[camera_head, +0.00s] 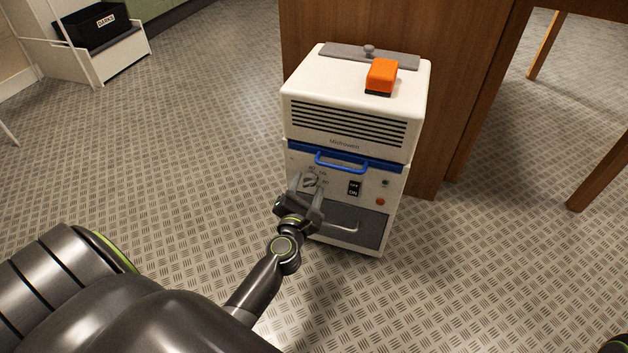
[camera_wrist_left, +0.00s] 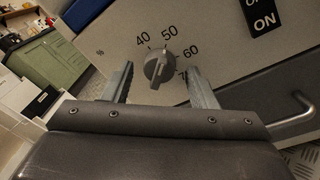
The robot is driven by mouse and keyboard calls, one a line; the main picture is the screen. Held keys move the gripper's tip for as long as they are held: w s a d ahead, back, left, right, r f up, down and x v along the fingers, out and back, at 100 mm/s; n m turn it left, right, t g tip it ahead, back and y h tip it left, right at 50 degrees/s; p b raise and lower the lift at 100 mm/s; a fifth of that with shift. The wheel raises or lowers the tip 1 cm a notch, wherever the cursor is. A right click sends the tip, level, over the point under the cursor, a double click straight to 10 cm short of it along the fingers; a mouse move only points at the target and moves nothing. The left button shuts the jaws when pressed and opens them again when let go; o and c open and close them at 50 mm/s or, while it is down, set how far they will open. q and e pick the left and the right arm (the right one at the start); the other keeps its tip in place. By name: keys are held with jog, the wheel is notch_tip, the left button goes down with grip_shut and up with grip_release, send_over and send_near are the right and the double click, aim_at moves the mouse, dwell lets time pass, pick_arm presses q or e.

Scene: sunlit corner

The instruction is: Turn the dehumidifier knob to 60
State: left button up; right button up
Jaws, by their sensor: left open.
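The dehumidifier (camera_head: 352,110) is a white box with a blue band, standing on the floor. Its grey round knob (camera_wrist_left: 159,66) has a raised grip bar. The printed numbers 40, 50, 60 and 70 curve around its upper and right side in the left wrist view. In the head view the left gripper (camera_head: 310,184) is at the front panel and partly covers the knob.
The panel has an OFF/ON switch (camera_head: 354,188), a red button (camera_head: 380,202), a blue handle (camera_head: 342,161) and a lower drawer with a handle (camera_head: 340,227). An orange object (camera_head: 381,76) sits on top. A wooden cabinet (camera_head: 440,70) stands behind.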

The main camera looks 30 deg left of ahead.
pick_arm(q)
jog(key=c, duration=1)
